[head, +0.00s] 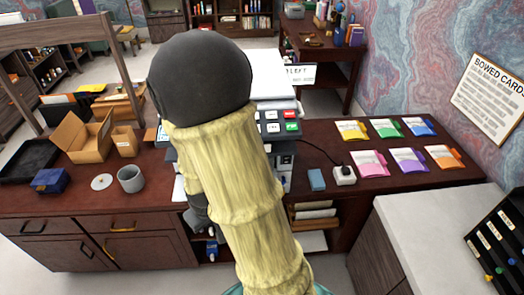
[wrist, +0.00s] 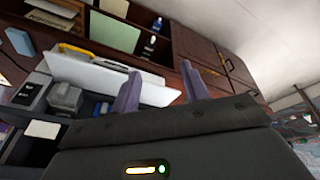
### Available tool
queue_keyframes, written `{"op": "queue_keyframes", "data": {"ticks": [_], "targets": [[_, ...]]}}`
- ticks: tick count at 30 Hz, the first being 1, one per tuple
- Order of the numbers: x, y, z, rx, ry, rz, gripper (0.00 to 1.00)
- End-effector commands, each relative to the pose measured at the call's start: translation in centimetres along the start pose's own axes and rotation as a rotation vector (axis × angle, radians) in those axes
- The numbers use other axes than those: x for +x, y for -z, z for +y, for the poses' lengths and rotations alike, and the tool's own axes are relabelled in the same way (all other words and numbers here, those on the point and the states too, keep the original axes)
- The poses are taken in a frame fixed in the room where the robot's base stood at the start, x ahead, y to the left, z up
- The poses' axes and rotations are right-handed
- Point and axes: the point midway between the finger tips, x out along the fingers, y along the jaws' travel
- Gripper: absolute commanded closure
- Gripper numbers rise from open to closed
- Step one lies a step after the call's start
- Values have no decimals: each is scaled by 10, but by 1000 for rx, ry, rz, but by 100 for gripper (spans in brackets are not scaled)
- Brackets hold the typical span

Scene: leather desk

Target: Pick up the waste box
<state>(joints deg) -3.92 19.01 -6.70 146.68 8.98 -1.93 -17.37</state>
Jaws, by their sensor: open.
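My gripper (wrist: 160,86) shows in the wrist view as two purple-grey fingers spread apart with nothing held between them. They point toward a white panel (wrist: 105,78) by the desk's shelves. No thing is plainly marked as a waste box. In the head view an open cardboard box (head: 82,138) stands on the left of the desk, with a smaller brown box (head: 125,142) beside it. A white and grey machine with coloured buttons (head: 280,122) stands mid-desk, mostly hidden by my arm. A grey block (wrist: 66,97) shows left of my fingers in the wrist view.
The dark wood desk (head: 85,198) also holds a grey cup (head: 131,178), a white disc (head: 101,182), a blue box (head: 50,181) and a black tray (head: 28,160). Several coloured packets (head: 370,163) lie at right. A pale counter (head: 430,220) stands front right.

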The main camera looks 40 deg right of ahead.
Motion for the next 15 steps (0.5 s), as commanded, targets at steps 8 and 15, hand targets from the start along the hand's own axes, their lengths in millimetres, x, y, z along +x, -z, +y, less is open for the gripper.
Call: {"op": "queue_keyframes", "data": {"ticks": [8, 15], "targets": [[-77, -11, -16, 93, 60, -28, 55], [-94, -19, -17, 117, 56, -50, 55]]}}
